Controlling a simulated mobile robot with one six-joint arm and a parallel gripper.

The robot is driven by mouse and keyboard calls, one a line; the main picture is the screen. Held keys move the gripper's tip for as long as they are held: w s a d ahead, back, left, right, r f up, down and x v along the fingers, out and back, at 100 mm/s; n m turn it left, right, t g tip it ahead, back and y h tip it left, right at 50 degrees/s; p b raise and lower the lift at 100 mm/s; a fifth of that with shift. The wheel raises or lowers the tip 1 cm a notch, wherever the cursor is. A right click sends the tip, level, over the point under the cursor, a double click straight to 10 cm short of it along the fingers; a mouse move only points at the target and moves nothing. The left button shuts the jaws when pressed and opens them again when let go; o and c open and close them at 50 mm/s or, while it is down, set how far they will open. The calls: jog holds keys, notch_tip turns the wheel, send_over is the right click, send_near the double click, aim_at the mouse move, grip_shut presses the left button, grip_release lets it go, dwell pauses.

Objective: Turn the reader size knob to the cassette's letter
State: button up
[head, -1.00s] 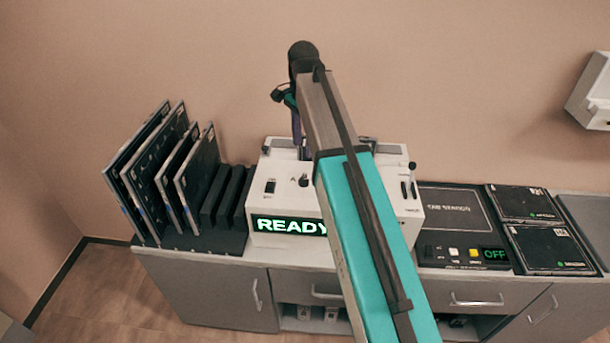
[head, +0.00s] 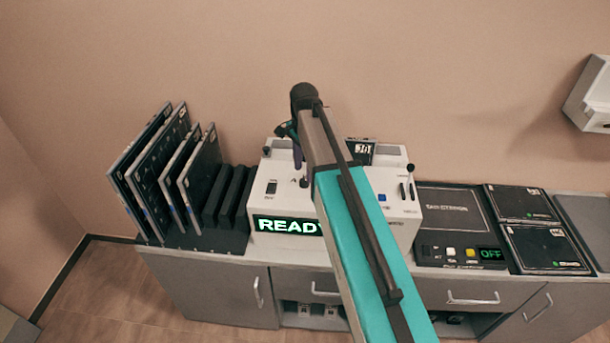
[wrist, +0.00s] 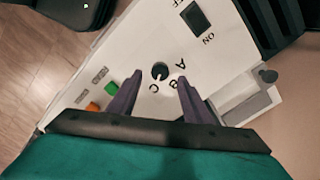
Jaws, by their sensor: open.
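The white reader (head: 282,232) stands on the counter with its green READY display lit. The dark round size knob (wrist: 159,71) is on its top panel, with letters A, B and C printed around it. A small light mark shows on the knob, but I cannot tell which letter it points to. A dark cassette (head: 360,148) with a white label stands upright at the reader's back, partly behind my arm; its letter is too small to read. My gripper (wrist: 158,79) is open, its purple fingers on either side of the knob, with no clear contact.
The reader top also carries a dark ON switch (wrist: 194,15), a green button (wrist: 112,88) and an orange button (wrist: 93,106). A rack (head: 205,240) with several upright cassettes stands left. A dark station (head: 455,215) showing OFF and flat panels lie right.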

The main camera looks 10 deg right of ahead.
aim_at(304, 181)
jog(key=shift+f+p, duration=0.55)
jog(key=shift+f, duration=1.45)
jog(key=c, duration=1.1)
jog(key=shift+o, duration=0.2)
